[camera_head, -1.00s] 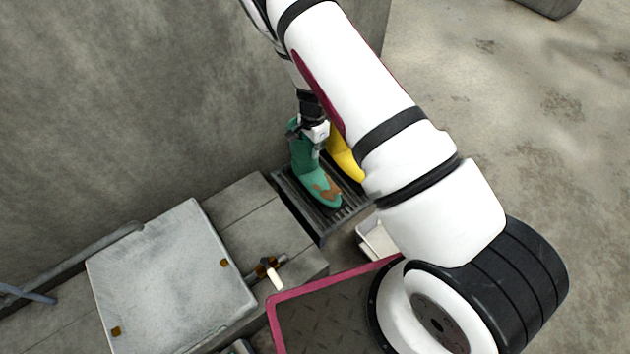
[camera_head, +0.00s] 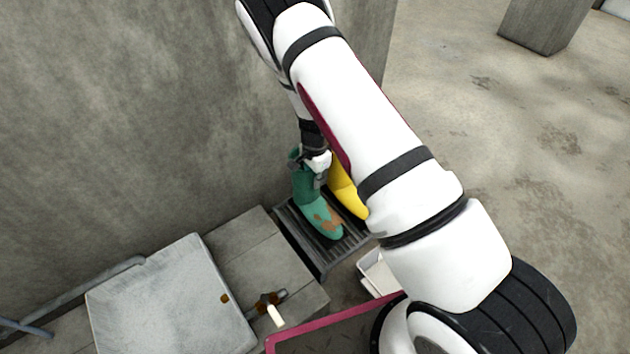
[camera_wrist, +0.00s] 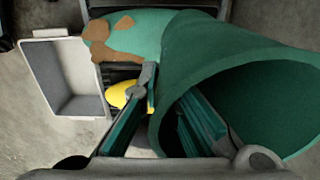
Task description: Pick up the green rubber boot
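The green rubber boot (camera_head: 309,190) has brown patches near its toe and stands upright on a dark slatted rack (camera_head: 300,238) by the wall. In the wrist view, the boot (camera_wrist: 240,62) shows its wide opening at the right and its patched foot at the top. My gripper (camera_head: 317,168) is at the boot's top edge. In the wrist view, my gripper (camera_wrist: 172,95) has one finger outside the boot and the other inside its opening, with the boot's wall between them. The fingers look apart; contact with the wall is unclear.
A yellow boot (camera_head: 347,193) stands close beside the green one, partly hidden by my arm. A white tray (camera_head: 374,275) lies in front of the rack. A concrete wall (camera_head: 140,110) rises behind. A grey lid-like panel (camera_head: 170,300) and tap (camera_head: 270,305) are at lower left.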

